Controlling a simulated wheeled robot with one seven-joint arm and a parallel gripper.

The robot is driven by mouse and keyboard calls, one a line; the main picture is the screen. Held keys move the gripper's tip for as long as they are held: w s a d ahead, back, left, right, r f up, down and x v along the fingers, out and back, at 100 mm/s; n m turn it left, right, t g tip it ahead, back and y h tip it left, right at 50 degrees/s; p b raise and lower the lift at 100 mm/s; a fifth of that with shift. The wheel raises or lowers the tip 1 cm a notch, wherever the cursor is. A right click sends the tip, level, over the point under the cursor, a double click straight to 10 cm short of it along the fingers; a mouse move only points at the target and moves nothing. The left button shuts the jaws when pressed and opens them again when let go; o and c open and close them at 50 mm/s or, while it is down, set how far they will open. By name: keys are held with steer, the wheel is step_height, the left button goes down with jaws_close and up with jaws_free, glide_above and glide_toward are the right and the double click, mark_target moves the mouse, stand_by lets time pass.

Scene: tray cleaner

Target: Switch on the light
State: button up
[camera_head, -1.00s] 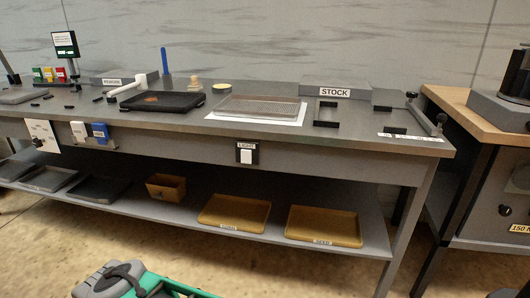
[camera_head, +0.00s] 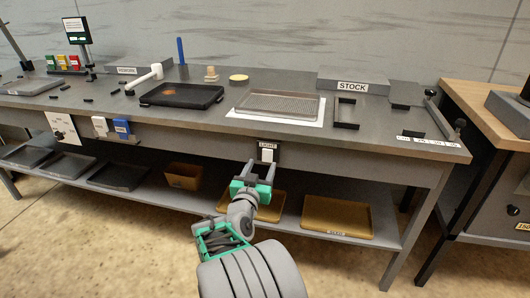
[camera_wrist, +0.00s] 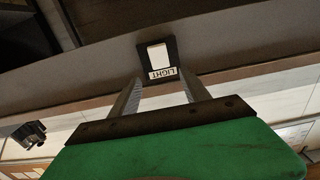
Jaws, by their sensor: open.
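The light switch is a white rocker (camera_head: 267,155) on a dark plate with a "LIGHT" label, fixed to the front face of the grey workbench. In the wrist view the switch (camera_wrist: 157,56) appears upside down, ahead of and between my fingers. My gripper (camera_head: 252,172) is open and empty, in front of the bench edge and just below and left of the switch in the head view. In the wrist view its two fingers (camera_wrist: 160,92) point toward the plate, with a gap apparently left between them and it. I cannot tell whether the rocker is on or off.
The bench top (camera_head: 215,118) above holds a dark tray (camera_head: 181,95), a mesh tray (camera_head: 280,104) and a STOCK block (camera_head: 352,86). A lower shelf (camera_head: 290,196) with yellow trays lies behind my arm. Blue and white holders (camera_head: 121,128) hang on the bench front at left.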

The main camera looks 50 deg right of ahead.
mark_target(268, 153)
steer(key=x, duration=0.6)
steer(key=shift+w+d+f+b, duration=0.1)
steer(key=shift+w+d+b, duration=0.1)
steer(key=shift+d+b, duration=0.15)
steer(key=shift+c, duration=0.2)
jaws_close()
steer(key=shift+f, duration=0.1)
